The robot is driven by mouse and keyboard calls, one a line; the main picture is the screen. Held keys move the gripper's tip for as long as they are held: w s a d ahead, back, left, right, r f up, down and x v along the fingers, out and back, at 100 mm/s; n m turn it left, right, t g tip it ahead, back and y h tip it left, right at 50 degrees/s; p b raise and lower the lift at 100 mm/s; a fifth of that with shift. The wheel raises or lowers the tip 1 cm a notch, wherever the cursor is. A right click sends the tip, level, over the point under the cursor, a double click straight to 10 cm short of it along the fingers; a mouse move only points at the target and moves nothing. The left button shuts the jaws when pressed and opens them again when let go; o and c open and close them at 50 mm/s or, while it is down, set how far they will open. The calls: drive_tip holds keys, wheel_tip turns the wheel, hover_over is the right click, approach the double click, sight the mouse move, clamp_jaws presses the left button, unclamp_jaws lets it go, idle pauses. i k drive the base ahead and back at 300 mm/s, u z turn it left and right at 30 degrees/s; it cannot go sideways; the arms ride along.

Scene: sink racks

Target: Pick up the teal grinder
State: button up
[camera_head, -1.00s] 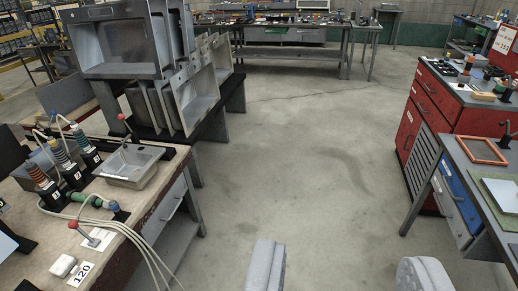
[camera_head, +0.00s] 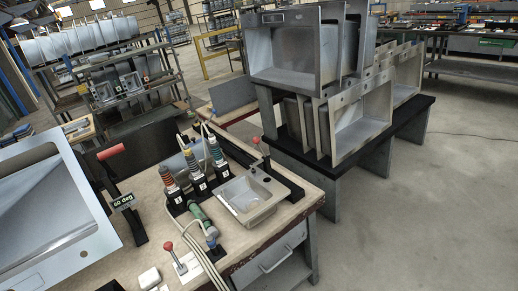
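The teal grinder (camera_head: 201,216) lies on the workbench (camera_head: 240,249) at the lower middle of the view. Its body is a teal-green cylinder, with a blue part at its lower end. It lies in front of three upright tools in black holders and left of a small metal sink. Pale hoses run close beside it. My gripper is not in the picture.
The small sink (camera_head: 250,195) sits on the bench top beside the grinder. A red-knobbed lever (camera_head: 180,258) stands in front. A large sheet-metal sink (camera_head: 48,215) fills the left. Racked sinks (camera_head: 362,124) stand behind right. The floor at right is clear.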

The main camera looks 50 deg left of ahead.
sight(219, 163)
drive_tip(key=z, duration=0.05)
drive_tip(key=i, duration=2.25)
drive_tip(key=u, duration=3.3)
drive_tip(key=i, duration=1.05)
drive_tip(key=u, duration=0.05)
